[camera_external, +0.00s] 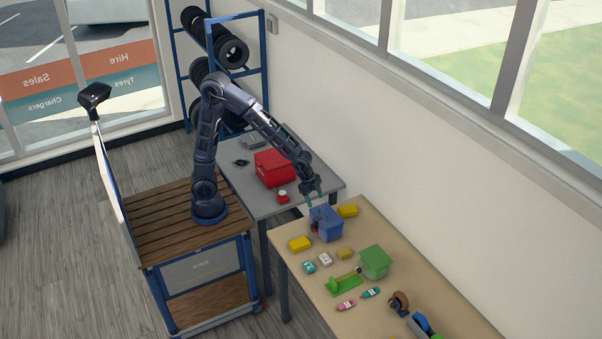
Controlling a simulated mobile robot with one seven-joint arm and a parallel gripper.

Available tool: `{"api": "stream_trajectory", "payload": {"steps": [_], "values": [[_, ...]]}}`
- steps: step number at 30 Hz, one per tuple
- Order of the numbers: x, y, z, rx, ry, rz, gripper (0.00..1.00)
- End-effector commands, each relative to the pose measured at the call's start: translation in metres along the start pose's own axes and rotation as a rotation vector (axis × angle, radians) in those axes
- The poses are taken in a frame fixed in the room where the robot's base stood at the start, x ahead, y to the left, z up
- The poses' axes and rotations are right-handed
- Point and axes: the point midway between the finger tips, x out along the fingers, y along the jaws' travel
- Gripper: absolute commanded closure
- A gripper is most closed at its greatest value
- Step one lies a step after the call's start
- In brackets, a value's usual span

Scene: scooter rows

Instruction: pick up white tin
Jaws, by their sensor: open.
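A small whitish block-like item (325,259), which may be the white tin, lies on the wooden table in front of the blue bin. It is too small for me to be sure. A teal and white item (309,266) lies just left of it. My gripper (314,198) is open and points down above the back of the blue bin (327,224). It is apart from the whitish item, which lies nearer the camera. I see nothing between the fingers.
Yellow items (299,243) lie around the blue bin. A green bin (375,262), a green dustpan-like piece (344,285), small bottles (347,305) and a tape dispenser (399,303) stand nearby. A grey table (232,179) holds a red box (273,168). The wall borders the tables.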

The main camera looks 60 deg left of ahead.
Motion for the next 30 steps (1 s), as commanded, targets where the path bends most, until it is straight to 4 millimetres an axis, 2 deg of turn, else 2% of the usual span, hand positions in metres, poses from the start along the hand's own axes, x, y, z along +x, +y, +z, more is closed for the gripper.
{"api": "stream_trajectory", "payload": {"steps": [1,6,12,18,23,30], "values": [[0.015,0.011,-0.012,0.035,0.006,0.025,0.36],[0.06,0.048,-0.05,0.153,0.045,0.098,0.36],[0.099,0.09,-0.084,0.256,0.09,0.17,0.36],[0.116,0.111,-0.098,0.301,0.113,0.202,0.36],[0.125,0.115,-0.1,0.305,0.116,0.205,0.36],[0.155,0.122,-0.102,0.306,0.114,0.206,0.36]]}}
